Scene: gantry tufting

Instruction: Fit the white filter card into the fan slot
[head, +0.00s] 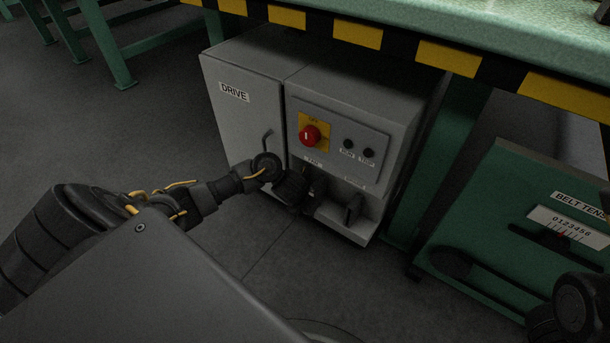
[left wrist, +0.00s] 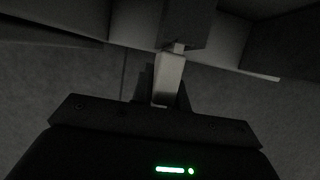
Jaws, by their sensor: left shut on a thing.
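My left gripper (head: 306,190) is at the open lower bay of the grey drive cabinet (head: 240,115), just under the small label that seems to read FAN (head: 313,162). In the left wrist view it is shut on a pale strip (left wrist: 168,78), which looks like the white filter card. The strip's far end meets a dark block (left wrist: 186,28) in front of the gripper; I cannot tell whether it is inside a slot. In the head view the card is hidden by the dark gripper. My right gripper is not in view; only a dark part of that arm shows at lower right.
A red knob (head: 310,136) on a yellow plate and two black buttons are above the bay. A dark upright piece (head: 352,208) stands in the bay to the right. A green belt tension unit (head: 490,220) stands at right. The striped table edge (head: 360,36) overhangs the cabinet. The floor in front is clear.

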